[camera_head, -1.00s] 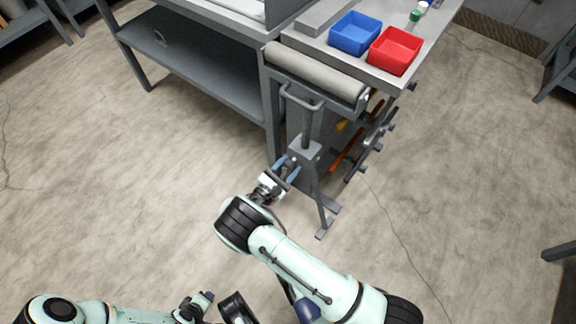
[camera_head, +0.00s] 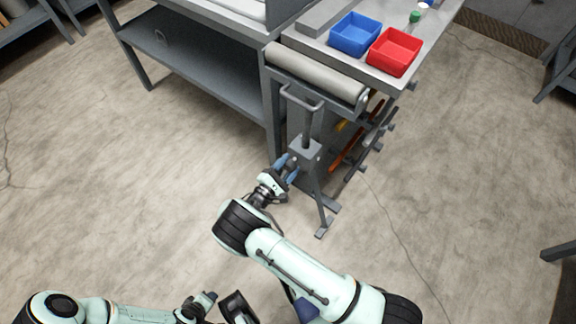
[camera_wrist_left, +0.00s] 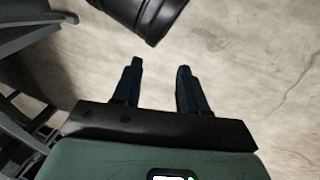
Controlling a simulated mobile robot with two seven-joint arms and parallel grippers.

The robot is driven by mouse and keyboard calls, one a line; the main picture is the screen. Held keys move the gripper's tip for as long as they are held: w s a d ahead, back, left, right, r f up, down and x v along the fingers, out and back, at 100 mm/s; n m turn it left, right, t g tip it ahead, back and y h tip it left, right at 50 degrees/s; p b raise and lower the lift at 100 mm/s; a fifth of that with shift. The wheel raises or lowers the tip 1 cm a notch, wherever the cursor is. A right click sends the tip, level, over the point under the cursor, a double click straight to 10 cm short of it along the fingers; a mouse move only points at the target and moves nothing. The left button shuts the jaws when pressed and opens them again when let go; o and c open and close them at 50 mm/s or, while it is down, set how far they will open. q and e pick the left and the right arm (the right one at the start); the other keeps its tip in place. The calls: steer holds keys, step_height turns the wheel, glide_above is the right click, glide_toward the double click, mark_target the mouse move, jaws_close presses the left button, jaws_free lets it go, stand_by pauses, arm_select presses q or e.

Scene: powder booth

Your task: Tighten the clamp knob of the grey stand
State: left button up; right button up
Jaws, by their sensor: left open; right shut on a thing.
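The grey stand (camera_head: 305,150) stands at the end of the bench, with a square collar, a bent handle bar above and splayed feet on the floor. My right gripper (camera_head: 287,167) is at the left side of the collar, its blue fingers shut on the clamp knob. The fingers hide most of the knob. My left gripper (camera_wrist_left: 158,68) is open and empty in the left wrist view, with bare floor beyond its fingers. In the head view, it is low near the bottom edge, away from the stand.
A pale roller (camera_head: 316,76) lies above the stand along the bench edge. A blue bin (camera_head: 354,34) and a red bin (camera_head: 394,52) sit on the bench top. Long tools (camera_head: 350,145) hang behind the stand.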

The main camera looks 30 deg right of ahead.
steer(key=shift+r, duration=0.1)
steer(key=o, duration=1)
steer(key=shift+a, duration=0.1)
arm_select(q)
steer(key=shift+s+d+r+g+p, duration=0.35)
steer(key=shift+s+r+p, duration=0.2)
steer(key=shift+s, duration=0.3)
arm_select(e)
steer(key=v, duration=1.3)
steer(key=shift+s+a, duration=0.15)
